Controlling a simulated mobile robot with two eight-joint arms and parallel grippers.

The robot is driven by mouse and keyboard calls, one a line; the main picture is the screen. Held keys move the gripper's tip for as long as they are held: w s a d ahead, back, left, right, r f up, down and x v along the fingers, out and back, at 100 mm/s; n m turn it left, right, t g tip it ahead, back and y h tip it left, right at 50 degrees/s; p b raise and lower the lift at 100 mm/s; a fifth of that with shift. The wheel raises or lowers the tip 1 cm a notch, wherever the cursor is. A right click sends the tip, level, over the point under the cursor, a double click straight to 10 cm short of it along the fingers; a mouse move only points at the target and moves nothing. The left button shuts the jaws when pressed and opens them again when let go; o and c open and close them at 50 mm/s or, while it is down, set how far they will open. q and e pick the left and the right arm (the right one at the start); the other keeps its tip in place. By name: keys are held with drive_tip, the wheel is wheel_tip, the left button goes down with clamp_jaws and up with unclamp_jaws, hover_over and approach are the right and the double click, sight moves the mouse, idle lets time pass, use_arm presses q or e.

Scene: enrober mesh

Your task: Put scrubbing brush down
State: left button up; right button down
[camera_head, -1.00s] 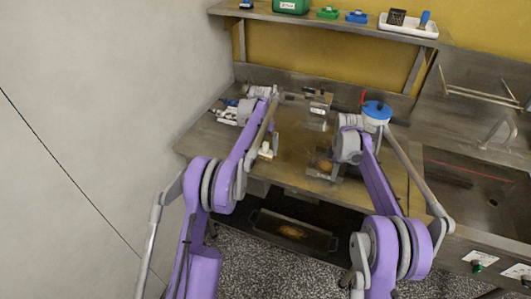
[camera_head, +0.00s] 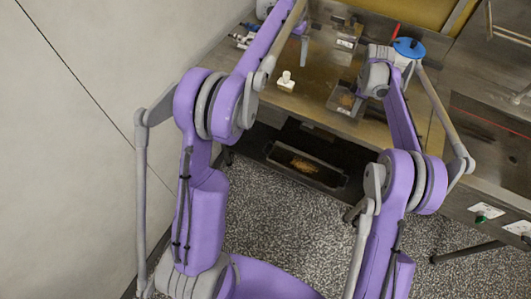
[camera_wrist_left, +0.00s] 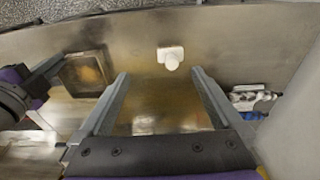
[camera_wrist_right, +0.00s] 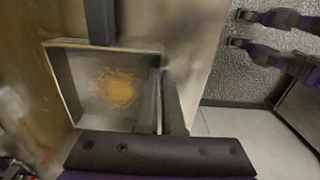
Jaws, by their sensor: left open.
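A small white block with a raised knob, which looks like the scrubbing brush (camera_head: 286,81), stands upright on the steel table (camera_head: 265,97) near its front edge. In the left wrist view, the brush (camera_wrist_left: 171,57) lies beyond the gap between the fingertips, untouched. My left gripper (camera_wrist_left: 160,73) is open and empty; its body is mostly hidden behind my arm in the head view. My right gripper (camera_wrist_right: 161,100) appears shut on the wall of a square tray (camera_wrist_right: 60,85) with orange-brown residue inside. The tray (camera_head: 333,103) also shows in the head view.
A blue-lidded container (camera_head: 409,47) stands behind my right wrist. Small items (camera_head: 243,36) lie at the table's left end. A lower dark tray (camera_head: 283,156) with orange residue sits beneath the table front. A sink (camera_head: 490,120) is at the right.

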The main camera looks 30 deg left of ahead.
use_arm(q)
drive_tip(key=s+d+r+t, duration=0.1)
drive_tip(key=s+d+r, duration=0.15)
drive_tip(key=s, duration=0.65)
drive_tip(key=s+d+r+t, duration=0.15)
drive_tip(key=s+d, duration=0.25)
drive_tip(key=s, duration=0.5)
drive_tip(key=s+d+f+t, duration=0.1)
drive_tip(key=s+f, duration=0.4)
drive_tip(key=s, duration=0.3)
drive_tip(key=s+d+f+t, duration=0.1)
drive_tip(key=s+d+f, duration=0.1)
drive_tip(key=s+f, duration=0.3)
drive_tip(key=s, duration=0.3)
drive_tip(key=shift+s, duration=0.2)
drive_tip(key=shift+a+t, duration=0.1)
drive_tip(key=shift+t, duration=0.15)
